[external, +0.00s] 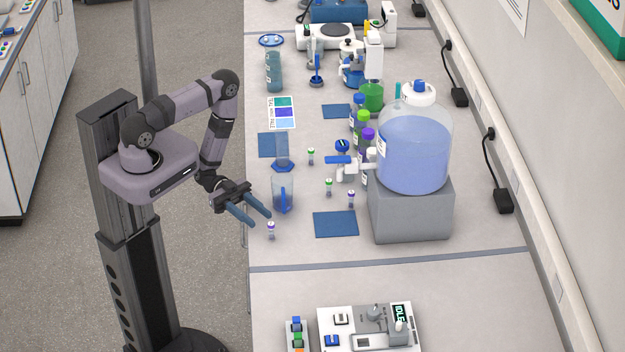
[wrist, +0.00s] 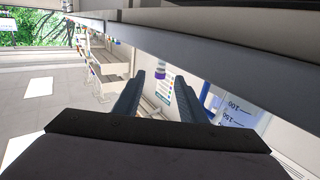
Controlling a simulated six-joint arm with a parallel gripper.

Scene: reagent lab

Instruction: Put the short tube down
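My gripper (external: 260,218) is over the left edge of the bench, its two blue fingers spread apart with nothing visible between them. In the wrist view my gripper (wrist: 160,88) also shows a wide gap. A small purple-capped tube (external: 270,231) is just below and in front of the fingertips near the bench edge. A small purple item (wrist: 160,73), seemingly this tube, shows in the gap beyond the fingers, touching neither. Other small tubes are a green-capped one (external: 328,187), another green-capped one (external: 311,156) and a purple-capped one (external: 351,198). Which is the short tube is unclear.
A clear beaker (external: 284,196) stands right of my fingers, with a clear cylinder (external: 282,150) behind it. A blue mat (external: 336,224) lies bare to the right. A large carboy (external: 414,150) stands on a grey block (external: 410,212). The bench front holds a device (external: 368,328).

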